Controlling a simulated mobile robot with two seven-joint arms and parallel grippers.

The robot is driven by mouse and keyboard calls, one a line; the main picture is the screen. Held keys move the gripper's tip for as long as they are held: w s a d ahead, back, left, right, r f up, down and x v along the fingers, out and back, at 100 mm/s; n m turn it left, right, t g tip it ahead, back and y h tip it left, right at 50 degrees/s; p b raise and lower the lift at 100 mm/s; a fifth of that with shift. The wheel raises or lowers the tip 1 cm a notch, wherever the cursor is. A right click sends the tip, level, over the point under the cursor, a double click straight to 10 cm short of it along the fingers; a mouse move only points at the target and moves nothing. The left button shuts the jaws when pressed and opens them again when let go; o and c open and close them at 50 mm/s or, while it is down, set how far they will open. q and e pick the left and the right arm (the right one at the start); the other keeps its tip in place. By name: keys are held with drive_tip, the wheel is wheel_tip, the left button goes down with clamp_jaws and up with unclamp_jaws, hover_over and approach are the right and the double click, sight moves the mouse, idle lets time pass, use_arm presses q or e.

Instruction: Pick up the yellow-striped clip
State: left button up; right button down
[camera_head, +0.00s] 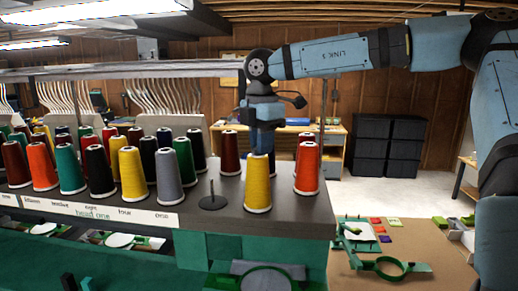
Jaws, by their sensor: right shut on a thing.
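I cannot make out a yellow-striped clip anywhere in the head view. My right gripper (262,150) reaches in from the right and points down over the thread shelf. It is shut at the top of a yellow thread cone (258,186), which is upright. I cannot tell whether the cone's base touches the shelf. Two dark tips at the bottom left edge may be my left gripper (78,284); most of it is cut off by the frame.
Several coloured thread cones crowd the shelf (190,215) to the left. A bare spindle (213,200) and a red cone (307,168) flank the yellow cone. A lower table (350,275) at right holds a green hoop (365,264) and small coloured pieces. Black drawers (388,150) stand behind.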

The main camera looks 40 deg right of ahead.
drive_tip(key=shift+r, duration=0.1)
drive_tip(key=shift+r, duration=0.55)
wheel_tip(320, 180, up, 19)
drive_tip(key=b, duration=0.3)
drive_tip(key=shift+b, duration=0.3)
drive_tip(key=shift+f, duration=0.15)
